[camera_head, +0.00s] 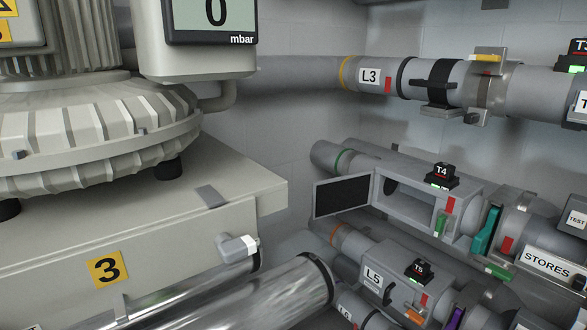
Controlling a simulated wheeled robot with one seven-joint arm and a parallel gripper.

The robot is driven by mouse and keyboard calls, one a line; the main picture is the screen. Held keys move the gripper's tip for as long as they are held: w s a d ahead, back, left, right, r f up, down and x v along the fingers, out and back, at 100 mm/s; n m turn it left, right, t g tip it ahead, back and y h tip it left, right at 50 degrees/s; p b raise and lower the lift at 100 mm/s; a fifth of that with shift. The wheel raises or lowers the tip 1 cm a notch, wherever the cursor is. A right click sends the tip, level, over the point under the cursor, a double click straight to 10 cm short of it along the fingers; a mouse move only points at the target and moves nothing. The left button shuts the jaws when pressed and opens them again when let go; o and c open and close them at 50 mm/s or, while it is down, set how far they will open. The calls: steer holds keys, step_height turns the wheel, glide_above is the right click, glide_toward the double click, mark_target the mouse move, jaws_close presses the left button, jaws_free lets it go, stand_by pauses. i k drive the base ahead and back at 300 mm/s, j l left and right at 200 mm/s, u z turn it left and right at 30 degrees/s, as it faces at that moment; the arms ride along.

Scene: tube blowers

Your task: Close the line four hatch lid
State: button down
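The line four hatch box (460,222) is a grey housing on the middle pipe at the right, with a small black T4 display (441,176) on top. Its front opening (408,200) is uncovered and shows a dark interior. The hatch lid (342,197), a dark rectangular panel with a pale rim, stands swung out at the left edge of the opening. It is open, and nothing touches it. A red tab (451,205) and a green latch piece (441,225) sit at the box's right end. My gripper is not in view.
The L3 pipe (369,76) runs above, and the L5 pipe (373,277) with its own box lies close below. A large blower base marked 3 (107,268) fills the left. A STORES sign (548,263) stands at right. Shiny cylinders cross the bottom.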

mark_target(342, 193)
steer(key=i+l+u, duration=0.15)
steer(key=u, duration=0.25)
steer(key=i+l+u, duration=0.1)
steer(key=u, duration=0.35)
steer(key=i+l+u, duration=0.1)
steer(key=l+u, duration=0.45)
steer(key=u, duration=0.25)
